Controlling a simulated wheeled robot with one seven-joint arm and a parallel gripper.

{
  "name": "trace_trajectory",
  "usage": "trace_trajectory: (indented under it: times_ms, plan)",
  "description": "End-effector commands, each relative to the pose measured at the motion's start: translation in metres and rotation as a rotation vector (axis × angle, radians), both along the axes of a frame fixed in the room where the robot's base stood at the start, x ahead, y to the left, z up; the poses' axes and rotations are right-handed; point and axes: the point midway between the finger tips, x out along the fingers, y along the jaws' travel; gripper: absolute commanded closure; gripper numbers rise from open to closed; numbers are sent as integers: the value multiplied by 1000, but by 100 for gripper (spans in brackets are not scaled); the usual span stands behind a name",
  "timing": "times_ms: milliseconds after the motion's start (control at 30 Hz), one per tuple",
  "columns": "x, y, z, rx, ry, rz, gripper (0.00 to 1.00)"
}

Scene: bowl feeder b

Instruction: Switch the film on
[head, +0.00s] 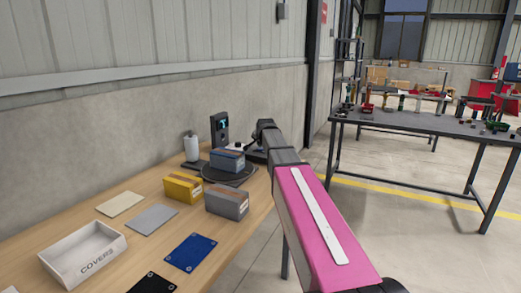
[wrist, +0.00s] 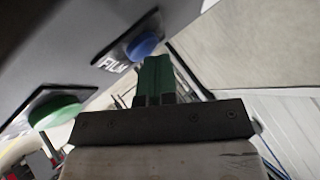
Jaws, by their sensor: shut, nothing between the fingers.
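In the wrist view a grey panel carries a round blue button (wrist: 143,46) with a label reading FILM (wrist: 112,66) beside it. In the head view my pink arm reaches over the bench's right end, and my gripper and the buttons cannot be made out.
On the wooden bench (head: 145,188) are a turntable (head: 243,179) with a blue box (head: 227,160), a yellow box (head: 183,188), a grey box (head: 227,202), flat sheets and a white COVERS tray (head: 100,258). A dark device (head: 219,128) stands behind. A grey table (head: 425,122) is at right.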

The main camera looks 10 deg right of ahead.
Motion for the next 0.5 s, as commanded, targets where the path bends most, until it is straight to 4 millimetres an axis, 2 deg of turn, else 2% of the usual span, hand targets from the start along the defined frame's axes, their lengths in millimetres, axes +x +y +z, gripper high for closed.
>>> trace_trajectory:
  times_ms: [267,500]
  plan:
    - [0,0,0,0,1,0,100]
    - [0,0,7,0,1,0,100]
